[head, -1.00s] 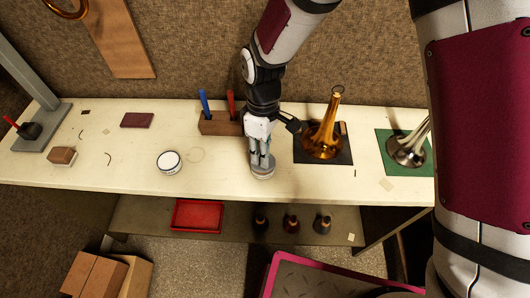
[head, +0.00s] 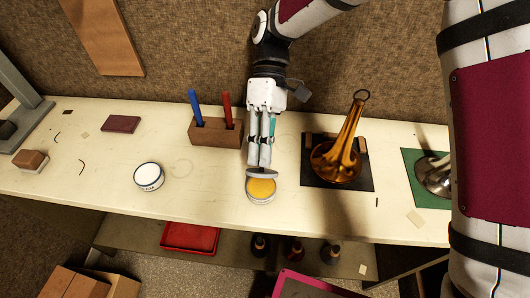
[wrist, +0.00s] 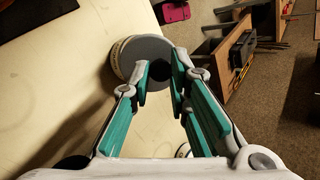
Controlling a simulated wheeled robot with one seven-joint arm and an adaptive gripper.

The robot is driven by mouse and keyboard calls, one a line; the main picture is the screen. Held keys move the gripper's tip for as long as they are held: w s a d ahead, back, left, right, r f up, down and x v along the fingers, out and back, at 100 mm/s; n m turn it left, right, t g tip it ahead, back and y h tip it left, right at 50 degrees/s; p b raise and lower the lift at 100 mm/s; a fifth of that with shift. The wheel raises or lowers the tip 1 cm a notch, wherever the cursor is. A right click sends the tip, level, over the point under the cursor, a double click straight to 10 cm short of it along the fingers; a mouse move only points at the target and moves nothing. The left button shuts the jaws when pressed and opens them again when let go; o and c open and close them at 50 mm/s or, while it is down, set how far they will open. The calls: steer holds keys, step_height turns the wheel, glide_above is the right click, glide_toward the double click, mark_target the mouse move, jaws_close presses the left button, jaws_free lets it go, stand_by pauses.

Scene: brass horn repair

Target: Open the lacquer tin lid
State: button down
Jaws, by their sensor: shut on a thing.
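The lacquer tin (head: 260,196) stands near the front edge of the bench in the head view, its top uncovered and amber lacquer showing inside. My gripper (head: 259,163) points down over its back side, shut on the grey round lid (head: 262,174). The lid is raised off the tin and covers the back part of its mouth in this view. In the wrist view my gripper (wrist: 160,78) closes over the lid (wrist: 148,48), and the tin's pale side (wrist: 117,62) shows at the left. The grip itself is partly hidden by the fingers.
A white-topped tin (head: 149,176) stands to the left. A wooden block (head: 215,131) with blue and red tools is behind. A brass horn bell (head: 337,158) on a dark mat (head: 318,182) stands close on the right. The bench between the two tins is clear.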

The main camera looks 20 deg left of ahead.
stand_by(0.4)
steer(key=c, duration=1.5)
jaws_free()
steer(key=shift+r, duration=0.1)
step_height(320, 180, up, 10)
steer(key=shift+f, duration=0.1)
